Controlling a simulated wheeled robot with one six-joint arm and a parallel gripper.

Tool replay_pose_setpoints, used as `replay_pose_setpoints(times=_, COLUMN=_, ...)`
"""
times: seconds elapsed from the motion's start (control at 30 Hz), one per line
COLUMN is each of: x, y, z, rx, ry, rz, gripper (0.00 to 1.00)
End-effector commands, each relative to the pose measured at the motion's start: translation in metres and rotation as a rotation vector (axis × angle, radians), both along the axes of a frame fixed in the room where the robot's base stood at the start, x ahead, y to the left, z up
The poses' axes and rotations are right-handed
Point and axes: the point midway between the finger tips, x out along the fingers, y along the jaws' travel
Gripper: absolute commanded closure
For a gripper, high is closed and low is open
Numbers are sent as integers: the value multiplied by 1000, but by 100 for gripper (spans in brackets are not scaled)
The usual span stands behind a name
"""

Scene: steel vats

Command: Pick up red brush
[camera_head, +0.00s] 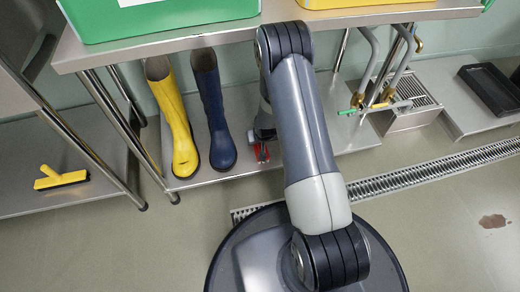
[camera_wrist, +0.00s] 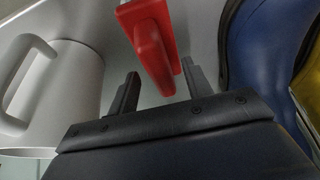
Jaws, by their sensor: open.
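The red brush (camera_wrist: 150,38) shows at the top middle of the wrist view, its narrower end reaching down between the fingers of my gripper (camera_wrist: 160,70). My gripper is open, with one finger on each side of this end; I see a gap to the left finger, while the right finger is very close. In the head view a small part of the red brush (camera_head: 262,152) shows on the lower steel shelf, right of the blue boot. My arm hides most of the gripper there.
A blue boot (camera_head: 214,110) and a yellow boot (camera_head: 173,120) stand left of the brush. A pale jug (camera_wrist: 65,85) stands close at left in the wrist view. The upper shelf (camera_head: 225,32) overhangs, carrying a green crate (camera_head: 160,17). A yellow brush (camera_head: 62,178) lies far left.

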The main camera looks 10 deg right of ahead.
Motion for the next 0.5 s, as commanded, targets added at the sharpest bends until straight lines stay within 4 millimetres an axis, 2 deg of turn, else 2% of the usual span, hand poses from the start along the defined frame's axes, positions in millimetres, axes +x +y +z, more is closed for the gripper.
replay_pose_setpoints(times=0.03, x=2, y=0, z=-12, rx=0, ry=1, rz=0, gripper=53)
replay_pose_setpoints(times=0.13, x=7, y=0, z=-18, rx=0, ry=-1, rz=0, gripper=53)
replay_pose_setpoints(times=0.5, x=8, y=0, z=-19, rx=0, ry=1, rz=1, gripper=53)
